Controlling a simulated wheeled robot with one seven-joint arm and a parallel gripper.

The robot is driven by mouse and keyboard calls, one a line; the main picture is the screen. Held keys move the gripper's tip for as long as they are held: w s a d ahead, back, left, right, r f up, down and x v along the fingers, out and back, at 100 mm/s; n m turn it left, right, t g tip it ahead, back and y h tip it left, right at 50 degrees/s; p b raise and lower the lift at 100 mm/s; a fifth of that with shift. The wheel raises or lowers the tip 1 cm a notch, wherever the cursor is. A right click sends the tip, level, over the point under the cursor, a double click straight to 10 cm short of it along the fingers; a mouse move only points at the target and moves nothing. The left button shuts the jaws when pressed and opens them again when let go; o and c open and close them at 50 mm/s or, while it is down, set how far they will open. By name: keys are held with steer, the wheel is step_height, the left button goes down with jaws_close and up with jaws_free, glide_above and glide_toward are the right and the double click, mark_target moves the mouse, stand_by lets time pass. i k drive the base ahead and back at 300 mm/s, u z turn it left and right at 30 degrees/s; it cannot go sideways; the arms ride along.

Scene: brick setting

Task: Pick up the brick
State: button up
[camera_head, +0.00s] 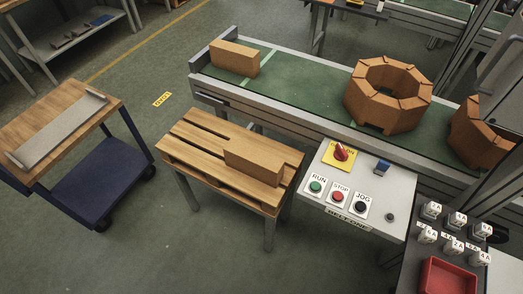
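One orange-brown brick (252,155) lies on the slatted top of a wooden pallet table (192,147), towards its right side. A second brick (234,57) of like colour stands on the green conveyor belt (302,92), near its left end. A ring of several bricks (388,94) stacked in layers stands further right on the belt. Part of another curved brick stack (483,133) shows at the right edge. My gripper is not in view, and nothing is seen touching either single brick.
A control panel (364,190) with buttons and a red switch stands right of the pallet table. A blue cart (98,178) with a wooden top stands left. A red bin (448,279) and several labelled white blocks sit lower right. The floor in front is clear.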

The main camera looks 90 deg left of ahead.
mark_target(267, 168)
steer(key=u, duration=4.2)
steer(key=i, duration=1.65)
